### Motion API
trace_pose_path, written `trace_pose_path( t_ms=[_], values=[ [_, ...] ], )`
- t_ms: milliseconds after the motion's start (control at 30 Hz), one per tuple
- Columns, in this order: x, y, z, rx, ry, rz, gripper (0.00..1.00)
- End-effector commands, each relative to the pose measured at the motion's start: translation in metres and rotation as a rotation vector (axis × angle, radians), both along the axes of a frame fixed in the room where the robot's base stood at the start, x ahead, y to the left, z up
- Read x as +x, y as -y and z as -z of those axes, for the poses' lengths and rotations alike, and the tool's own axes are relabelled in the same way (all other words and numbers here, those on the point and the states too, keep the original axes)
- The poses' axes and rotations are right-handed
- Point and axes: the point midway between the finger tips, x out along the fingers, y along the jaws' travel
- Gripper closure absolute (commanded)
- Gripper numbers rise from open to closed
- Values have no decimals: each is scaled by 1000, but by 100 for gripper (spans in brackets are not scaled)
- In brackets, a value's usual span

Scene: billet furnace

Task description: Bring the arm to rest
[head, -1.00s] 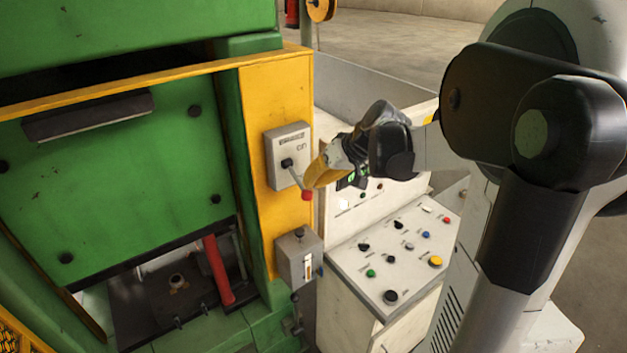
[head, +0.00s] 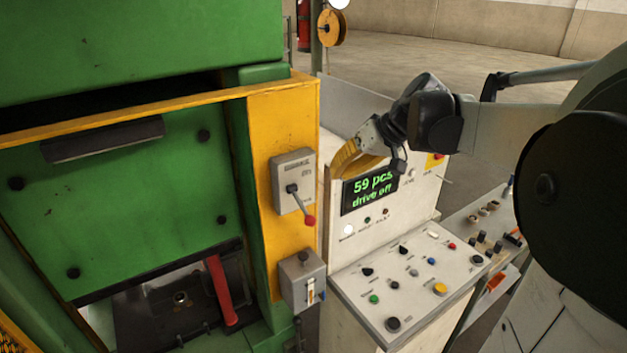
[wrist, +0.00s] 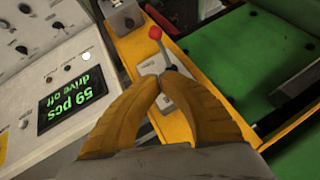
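My gripper (head: 350,160) is in front of the upright display panel, its yellow fingers pointing left toward the yellow post (head: 284,120). In the wrist view the fingertips (wrist: 149,83) meet with nothing visible between them. The grey switch box (head: 292,178) on the post has a lever with a red knob (head: 309,221), hanging down to the right. In the wrist view the knob (wrist: 155,33) shows beyond the fingertips. In the head view the gripper is apart from the lever.
The display (head: 369,191) reads "59 pcs drive off". Below it is a sloping desk (head: 412,296) with several buttons. A second grey box (head: 300,283) is lower on the post. The green furnace (head: 130,200) fills the left. Open floor (head: 430,62) lies behind.

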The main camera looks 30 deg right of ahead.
Motion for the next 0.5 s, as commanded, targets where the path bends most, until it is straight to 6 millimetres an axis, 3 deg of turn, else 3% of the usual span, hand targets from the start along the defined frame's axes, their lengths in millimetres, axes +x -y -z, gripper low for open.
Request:
trace_pose_path(
  t_ms=[300,367,500],
  values=[
    [-7,1,-6,-1,-2,-1,100],
    [-9,-5,4,-8,-8,-2,100],
    [-20,-40,55,-44,-37,-6,100]
  ],
)
